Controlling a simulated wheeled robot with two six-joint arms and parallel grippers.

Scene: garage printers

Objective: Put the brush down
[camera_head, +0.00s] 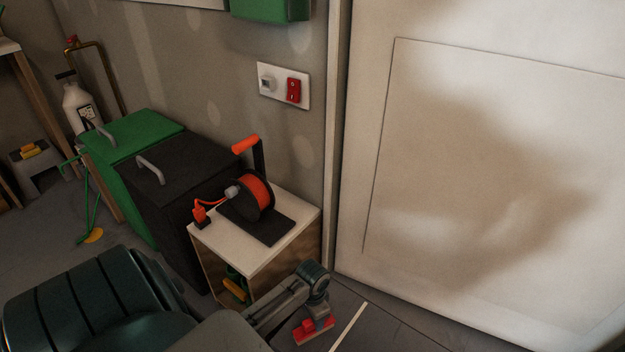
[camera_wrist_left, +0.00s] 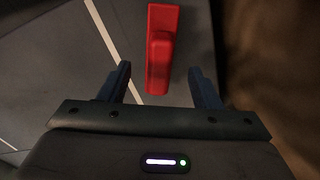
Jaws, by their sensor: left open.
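The red brush (camera_head: 316,328) shows low in the head view, beside a pale line on the floor, and appears to lie on the floor. In the left wrist view the brush (camera_wrist_left: 162,48) is a red block with a raised handle, just beyond and between the fingertips. My left gripper (camera_wrist_left: 159,72) is open, with a finger on each side of the brush's near end and a gap to both. In the head view my left wrist (camera_head: 314,280) is right above the brush and hides part of it. My right gripper is not in view.
A small cabinet (camera_head: 230,246) with an orange cable reel (camera_head: 258,194) on top stands behind my left arm. Black (camera_head: 180,165) and green (camera_head: 135,132) bins stand to its left. A large pale door (camera_head: 480,160) is at the right, with bare floor before it.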

